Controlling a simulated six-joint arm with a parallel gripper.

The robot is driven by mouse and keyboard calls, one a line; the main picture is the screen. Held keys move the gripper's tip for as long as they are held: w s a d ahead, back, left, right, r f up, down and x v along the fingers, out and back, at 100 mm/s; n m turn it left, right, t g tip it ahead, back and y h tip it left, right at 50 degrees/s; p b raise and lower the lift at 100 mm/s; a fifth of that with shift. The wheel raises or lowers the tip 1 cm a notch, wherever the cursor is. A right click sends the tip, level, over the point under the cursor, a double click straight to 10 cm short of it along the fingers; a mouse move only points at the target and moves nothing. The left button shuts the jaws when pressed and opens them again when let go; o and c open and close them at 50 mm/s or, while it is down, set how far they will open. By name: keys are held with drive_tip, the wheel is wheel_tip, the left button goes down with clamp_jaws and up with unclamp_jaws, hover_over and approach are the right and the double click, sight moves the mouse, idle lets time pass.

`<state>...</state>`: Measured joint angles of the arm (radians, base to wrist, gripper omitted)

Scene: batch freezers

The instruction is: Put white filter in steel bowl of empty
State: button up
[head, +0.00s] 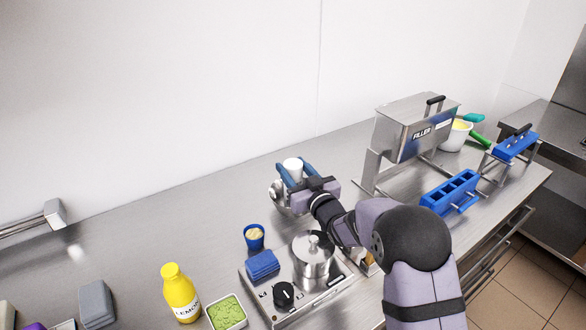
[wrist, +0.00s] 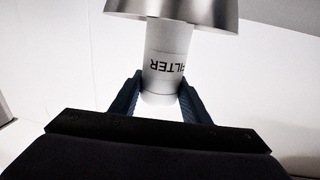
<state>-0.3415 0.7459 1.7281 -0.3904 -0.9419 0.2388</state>
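The white filter (head: 292,165) is a pale cylinder marked FILTER, and its lettering reads upside down in the wrist view (wrist: 168,50). My gripper (head: 295,172) is at the back middle of the counter, with its blue fingers on both sides of the filter. In the wrist view the fingers (wrist: 160,98) are shut on one end of it. A flared steel bowl (wrist: 180,8) covers the filter's other end at the top of the wrist view. I cannot tell how deep the filter sits in it. In the head view a steel part (head: 277,190) shows beside my gripper, partly hidden.
A lidded steel pot (head: 314,257) stands on a cooker in front, beside blue cloths (head: 262,265) and a blue cup (head: 254,237). A yellow lemon bottle (head: 180,292) is front left. The FILLER machine (head: 405,128) is at right. The back-left counter is clear.

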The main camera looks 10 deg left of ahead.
drive_tip(key=o, duration=0.3)
drive_tip(key=shift+r+p, duration=0.25)
drive_tip(key=shift+p, duration=0.05)
drive_tip(key=shift+s+d+f+b, duration=0.2)
drive_tip(key=shift+s+d+b, duration=0.2)
drive_tip(key=shift+s, duration=0.1)
drive_tip(key=b+v, duration=0.1)
drive_tip(key=v, duration=0.2)
drive_tip(key=shift+s+d, duration=0.2)
wheel_tip(320, 180, up, 7)
drive_tip(key=b, duration=0.1)
hover_over(297, 173)
drive_tip(key=v, duration=0.2)
drive_tip(key=shift+s+d+r, duration=0.1)
drive_tip(key=shift+s+d, duration=0.05)
drive_tip(key=shift+d, duration=0.05)
